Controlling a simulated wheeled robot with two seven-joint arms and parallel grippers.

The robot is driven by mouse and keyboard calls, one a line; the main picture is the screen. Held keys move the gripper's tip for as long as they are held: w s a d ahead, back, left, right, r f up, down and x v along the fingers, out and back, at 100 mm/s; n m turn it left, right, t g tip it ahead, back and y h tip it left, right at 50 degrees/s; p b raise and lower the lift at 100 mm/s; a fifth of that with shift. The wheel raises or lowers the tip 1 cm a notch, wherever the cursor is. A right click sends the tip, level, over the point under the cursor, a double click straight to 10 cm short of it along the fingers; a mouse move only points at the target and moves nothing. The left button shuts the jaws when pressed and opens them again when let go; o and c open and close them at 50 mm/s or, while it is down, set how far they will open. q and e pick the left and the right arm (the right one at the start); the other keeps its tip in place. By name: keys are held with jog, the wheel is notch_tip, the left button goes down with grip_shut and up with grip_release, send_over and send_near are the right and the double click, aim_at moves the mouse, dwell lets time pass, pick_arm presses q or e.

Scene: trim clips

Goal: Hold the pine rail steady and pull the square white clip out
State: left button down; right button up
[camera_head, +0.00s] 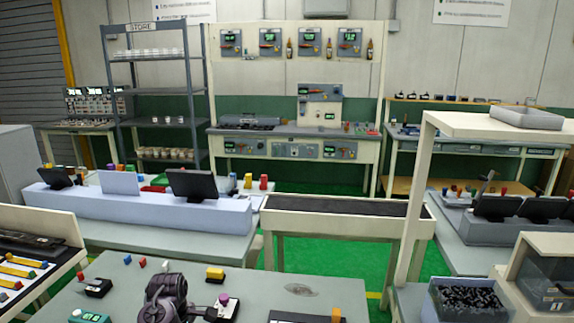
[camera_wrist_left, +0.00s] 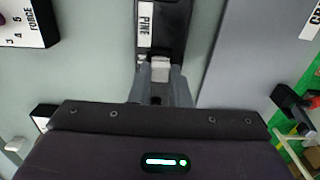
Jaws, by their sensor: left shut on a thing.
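The pine rail (camera_wrist_left: 176,22) is a dark bar with a white PINE label (camera_wrist_left: 145,27), running up from the middle of the left wrist view. A pale, square white clip (camera_wrist_left: 160,69) sits at its near end. My left gripper (camera_wrist_left: 159,80) is shut on the clip, one grey finger on each side. The finger gap below the clip is dark, so how deep the clip sits cannot be told. In the head view my dark left arm shows at the bottom, with its fingertips not visible. My right gripper is in neither view.
A white FORCE panel (camera_wrist_left: 30,22) lies left of the rail in the wrist view.

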pick_arm(q)
jog(key=shift+r, duration=1.35)
dwell(0.3)
jog(key=c, duration=1.3)
grip_release()
jog(key=shift+f, duration=0.1)
